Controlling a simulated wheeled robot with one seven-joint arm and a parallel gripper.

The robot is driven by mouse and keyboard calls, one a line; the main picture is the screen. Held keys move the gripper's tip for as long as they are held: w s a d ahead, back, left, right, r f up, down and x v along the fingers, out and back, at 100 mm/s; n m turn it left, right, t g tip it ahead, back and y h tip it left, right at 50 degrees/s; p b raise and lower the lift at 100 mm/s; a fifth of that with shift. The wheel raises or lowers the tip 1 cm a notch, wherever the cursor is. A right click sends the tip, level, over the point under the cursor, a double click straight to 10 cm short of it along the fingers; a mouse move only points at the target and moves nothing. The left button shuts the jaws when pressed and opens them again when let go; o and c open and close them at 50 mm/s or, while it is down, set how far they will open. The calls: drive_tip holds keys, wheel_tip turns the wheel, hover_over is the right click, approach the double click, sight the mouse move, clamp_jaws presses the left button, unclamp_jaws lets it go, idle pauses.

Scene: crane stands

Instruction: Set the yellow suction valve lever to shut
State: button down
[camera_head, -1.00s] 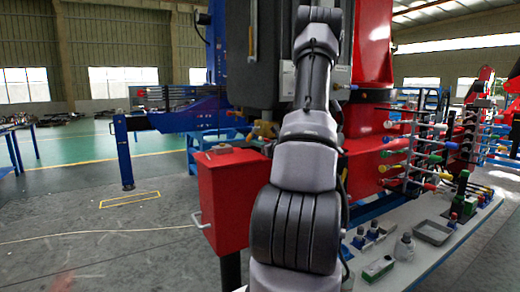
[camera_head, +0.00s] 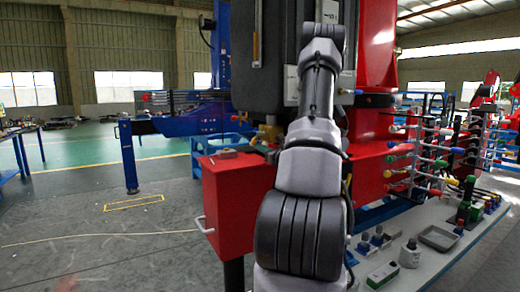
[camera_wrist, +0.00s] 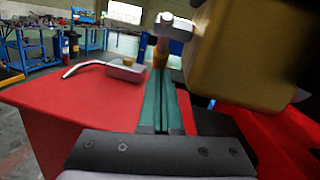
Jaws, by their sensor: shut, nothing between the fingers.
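My gripper (camera_wrist: 166,104) has green fingers pressed together with nothing between them, reaching forward over a red box top. A large brass-yellow block (camera_wrist: 245,50), blurred and close, fills the upper right of the wrist view, just right of the fingers. A small yellow-orange piece (camera_wrist: 160,57) under a pale stem shows at the fingertips; whether they touch it, and whether it is the lever, I cannot tell. In the head view a small brass-yellow valve part (camera_head: 268,132) shows beside my arm, above the red box.
The red box (camera_head: 236,192) has a pale handle on its side. A grey metal piece with a bent rod (camera_wrist: 122,70) lies on its top, left of my fingers. A dark cabinet (camera_head: 276,60) stands behind, and a bench (camera_head: 425,250) with bottles at right.

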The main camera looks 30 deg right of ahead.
drive_tip(key=shift+w+r+t, duration=0.1)
drive_tip(key=shift+w+t, duration=0.45)
drive_tip(key=shift+t, duration=0.45)
drive_tip(key=shift+w+r, duration=0.35)
drive_tip(key=shift+w, duration=0.2)
